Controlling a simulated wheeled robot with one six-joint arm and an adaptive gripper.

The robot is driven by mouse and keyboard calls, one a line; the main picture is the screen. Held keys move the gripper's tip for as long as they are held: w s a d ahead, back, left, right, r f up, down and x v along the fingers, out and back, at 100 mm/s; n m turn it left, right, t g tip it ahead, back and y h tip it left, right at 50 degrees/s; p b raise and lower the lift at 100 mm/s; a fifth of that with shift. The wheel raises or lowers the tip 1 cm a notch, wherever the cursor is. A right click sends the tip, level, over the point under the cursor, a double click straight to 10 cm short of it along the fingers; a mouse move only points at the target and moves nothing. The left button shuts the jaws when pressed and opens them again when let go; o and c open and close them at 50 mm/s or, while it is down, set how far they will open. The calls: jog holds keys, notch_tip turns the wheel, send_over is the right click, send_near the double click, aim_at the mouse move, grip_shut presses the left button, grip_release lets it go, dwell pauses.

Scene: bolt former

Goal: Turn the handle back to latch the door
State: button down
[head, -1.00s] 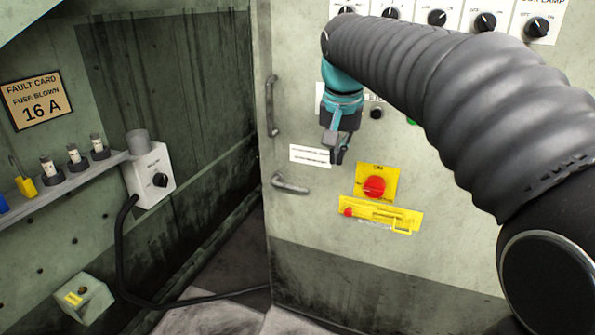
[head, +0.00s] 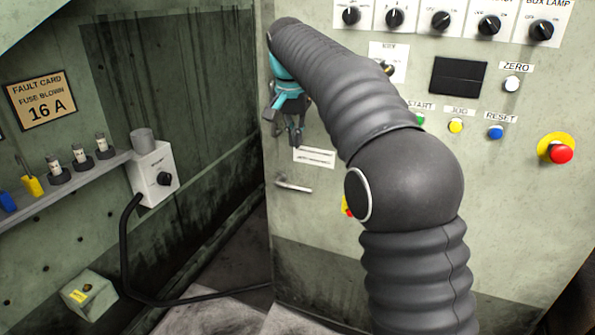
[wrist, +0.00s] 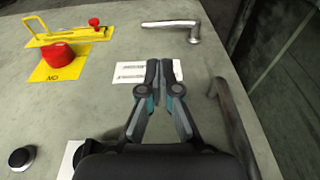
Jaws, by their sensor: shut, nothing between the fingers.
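The lever handle (head: 293,187) is a short metal bar on the lower left of the pale green cabinet door (head: 330,222). It lies nearly level, its free end pointing right in the head view. In the wrist view the lever (wrist: 175,24) is at the top, beyond my fingertips and apart from them. My gripper (head: 297,140) is shut and empty, above the lever and in front of the door by a white label (head: 315,157). My gripper also shows in the wrist view (wrist: 160,66). Whether the door's edge is fully seated cannot be told.
A vertical grab handle (wrist: 236,125) stands close beside my gripper. In the wrist view a red knob (wrist: 58,55) on a yellow plate and a yellow hasp (wrist: 70,33) are left of the lever. A shelf with fuses (head: 80,165) is at left in the head view.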

aim_at(299, 187)
jog(key=w+f, duration=0.1)
jog(key=f, duration=0.3)
jog(key=f+b, duration=0.1)
jog(key=f, duration=0.4)
jog(key=w+f+b, duration=0.1)
jog(key=f, duration=0.3)
jog(key=shift+w+d+f, duration=0.3)
jog(key=shift+d, duration=0.05)
jog(key=shift+f+b, duration=0.2)
jog(key=shift+b, duration=0.25)
